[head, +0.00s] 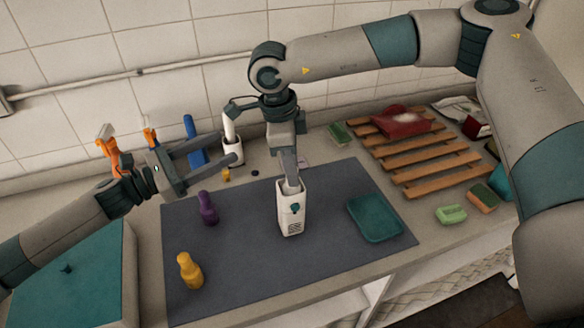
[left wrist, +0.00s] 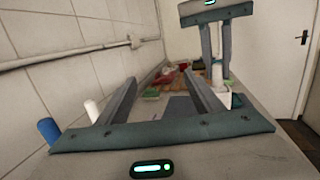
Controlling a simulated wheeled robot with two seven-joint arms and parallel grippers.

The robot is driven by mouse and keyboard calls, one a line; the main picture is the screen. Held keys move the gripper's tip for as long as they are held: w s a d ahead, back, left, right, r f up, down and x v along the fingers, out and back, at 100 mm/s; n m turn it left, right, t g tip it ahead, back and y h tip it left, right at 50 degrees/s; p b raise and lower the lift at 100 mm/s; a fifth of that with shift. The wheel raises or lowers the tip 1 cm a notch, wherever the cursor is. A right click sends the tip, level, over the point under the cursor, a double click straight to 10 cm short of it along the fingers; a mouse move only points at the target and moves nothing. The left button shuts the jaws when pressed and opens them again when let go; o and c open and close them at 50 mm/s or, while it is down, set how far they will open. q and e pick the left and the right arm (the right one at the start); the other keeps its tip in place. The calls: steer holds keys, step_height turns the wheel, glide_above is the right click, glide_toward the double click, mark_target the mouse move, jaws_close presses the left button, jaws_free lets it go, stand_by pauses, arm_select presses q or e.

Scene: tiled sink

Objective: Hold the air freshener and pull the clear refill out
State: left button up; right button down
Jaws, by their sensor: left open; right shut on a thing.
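The white air freshener (head: 291,220) stands upright on the dark mat, with a small teal mark and a grille on its front. My right gripper (head: 291,187) points down at its open top. Its fingers are shut on what looks like the clear refill, mostly hidden by the fingers. In the left wrist view a pale narrow piece (left wrist: 217,72) shows between those fingers, above the white body. My left gripper (head: 228,149) is open and empty, left of the air freshener and apart from it. Its two fingers also show in the left wrist view (left wrist: 157,90).
A teal tray (head: 375,218) lies at right. A white brush holder (head: 233,152) and blue bottle (head: 194,140) stand behind my left gripper. A wooden rack (head: 425,160) is back right.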

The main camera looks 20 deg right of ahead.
arm_select(q)
steer(key=s+d+f+m+g+y, duration=0.25)
steer(key=s+f+m+g, duration=0.25)
steer(key=s+f, duration=0.55)
steer(key=n, duration=0.2)
glide_toward(280, 222)
steer(key=shift+s+d+r+y, duration=0.1)
steer(key=shift+d+r+y, duration=0.15)
steer(key=shift+d+r, duration=0.2)
steer(key=shift+d+r+y, duration=0.2)
steer(key=shift+d+r, duration=0.1)
steer(key=shift+d, duration=0.3)
steer(key=shift+f, duration=0.55)
steer(key=shift+d, duration=0.2)
steer(key=shift+x, duration=4.85)
steer(key=shift+f, duration=0.1)
steer(key=c, duration=0.7)
steer(key=o, duration=1.2)
steer(key=shift+c, duration=0.2)
